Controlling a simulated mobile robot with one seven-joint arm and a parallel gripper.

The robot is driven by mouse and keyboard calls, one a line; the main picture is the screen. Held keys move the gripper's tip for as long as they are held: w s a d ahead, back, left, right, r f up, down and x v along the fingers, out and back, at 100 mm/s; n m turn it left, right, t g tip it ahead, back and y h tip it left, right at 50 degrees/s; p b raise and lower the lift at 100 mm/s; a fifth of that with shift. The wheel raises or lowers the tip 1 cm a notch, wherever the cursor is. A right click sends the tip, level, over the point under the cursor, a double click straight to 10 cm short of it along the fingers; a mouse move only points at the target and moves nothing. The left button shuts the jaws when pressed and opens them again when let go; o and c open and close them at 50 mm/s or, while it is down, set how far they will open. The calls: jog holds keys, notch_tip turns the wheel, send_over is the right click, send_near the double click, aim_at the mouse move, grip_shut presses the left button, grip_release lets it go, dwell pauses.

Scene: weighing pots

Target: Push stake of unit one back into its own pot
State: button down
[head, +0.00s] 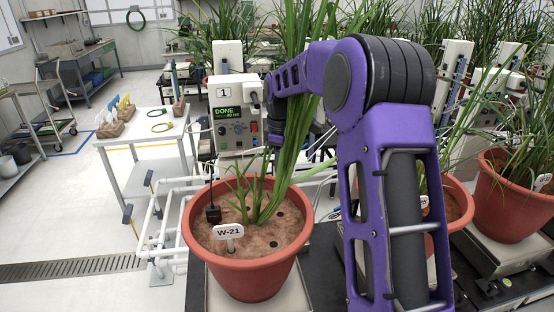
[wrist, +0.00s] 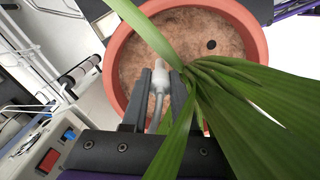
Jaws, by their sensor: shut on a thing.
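The pot of unit one (head: 253,280) is terracotta, with brown soil, a green leafy plant and a white tag reading W-21 (head: 229,231). In the wrist view the pot (wrist: 262,45) lies ahead of my gripper (wrist: 160,90), with its soil showing. The two dark fingers are shut on a slim pale grey stake (wrist: 158,82). Its front end points at the soil; I cannot tell whether it touches. Long leaves (wrist: 250,95) cross beside and partly over the right finger. In the head view my gripper is hidden behind leaves and my arm.
A black cabled piece (head: 213,213) sits at the pot's left edge. Dark holes (head: 275,213) show in the soil. More potted plants (head: 512,200) crowd the right. White pipes (head: 165,225) run left.

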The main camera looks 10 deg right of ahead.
aim_at(281, 192)
jog(key=shift+w+f, duration=0.1)
jog(key=shift+w, duration=0.1)
jog(key=shift+s+f, duration=0.2)
jog(key=shift+f, duration=0.6)
jog(key=shift+w+f+b, duration=0.1)
jog(key=shift+f+b, duration=0.9)
jog(key=shift+f, duration=1.4)
jog(key=shift+p, duration=0.55)
jog(key=shift+f+b, duration=1.55)
jog(key=shift+f, duration=1.25)
jog(key=c, duration=0.6)
grip_release()
